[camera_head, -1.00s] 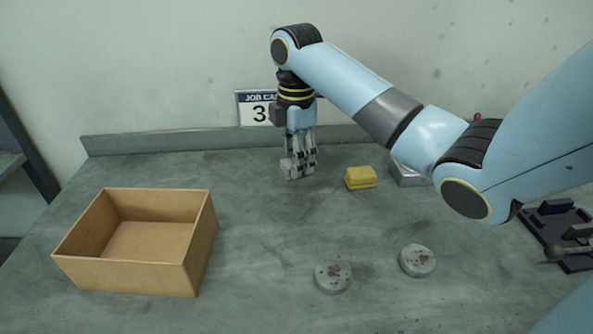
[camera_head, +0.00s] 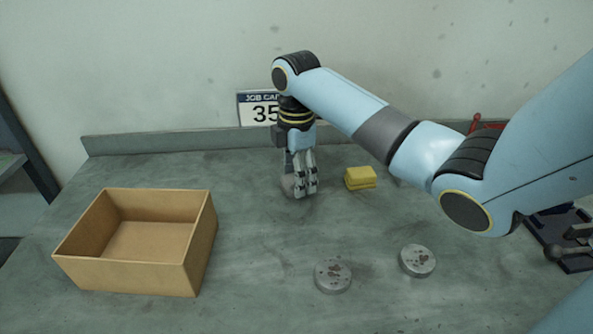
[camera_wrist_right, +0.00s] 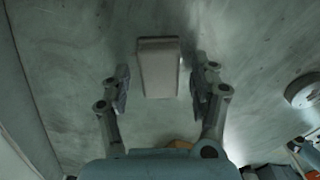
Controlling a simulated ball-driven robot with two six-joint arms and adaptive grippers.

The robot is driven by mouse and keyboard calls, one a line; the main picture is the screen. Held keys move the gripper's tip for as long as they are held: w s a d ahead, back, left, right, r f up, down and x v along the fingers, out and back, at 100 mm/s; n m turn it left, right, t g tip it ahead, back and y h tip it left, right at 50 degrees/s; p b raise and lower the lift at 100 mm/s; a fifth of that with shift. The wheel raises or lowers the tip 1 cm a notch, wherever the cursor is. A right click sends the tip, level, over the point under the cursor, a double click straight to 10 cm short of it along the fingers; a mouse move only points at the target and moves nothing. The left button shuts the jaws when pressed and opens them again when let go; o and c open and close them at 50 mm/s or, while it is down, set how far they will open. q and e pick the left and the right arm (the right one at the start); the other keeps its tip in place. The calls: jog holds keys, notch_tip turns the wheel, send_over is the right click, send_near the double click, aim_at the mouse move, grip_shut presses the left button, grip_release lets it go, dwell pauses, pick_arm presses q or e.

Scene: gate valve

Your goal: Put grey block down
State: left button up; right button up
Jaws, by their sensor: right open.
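The grey block (camera_wrist_right: 159,69) lies on the bench in the right wrist view, between and slightly beyond the fingertips. In the head view the grey block (camera_head: 289,186) is mostly hidden behind the fingers. My right gripper (camera_head: 305,192) points down at the bench at the back middle. In the right wrist view its fingers (camera_wrist_right: 159,85) are spread, with a gap on each side of the block. My left gripper does not show.
An open, empty-looking cardboard box (camera_head: 190,279) stands at the left. A yellow block (camera_head: 361,178) is just right of my right gripper. Two round grey discs (camera_head: 333,275) (camera_head: 418,261) lie in front. A dark fixture (camera_head: 562,236) is at the right. The middle of the bench is clear.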

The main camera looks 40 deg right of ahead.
notch_tip(320, 180, up, 9)
jog(key=shift+f, duration=0.1)
notch_tip(320, 180, up, 4)
jog(key=p, duration=0.2)
jog(key=shift+f+p, duration=0.2)
jog(key=shift+p, duration=0.2)
jog(key=shift+f, duration=0.1)
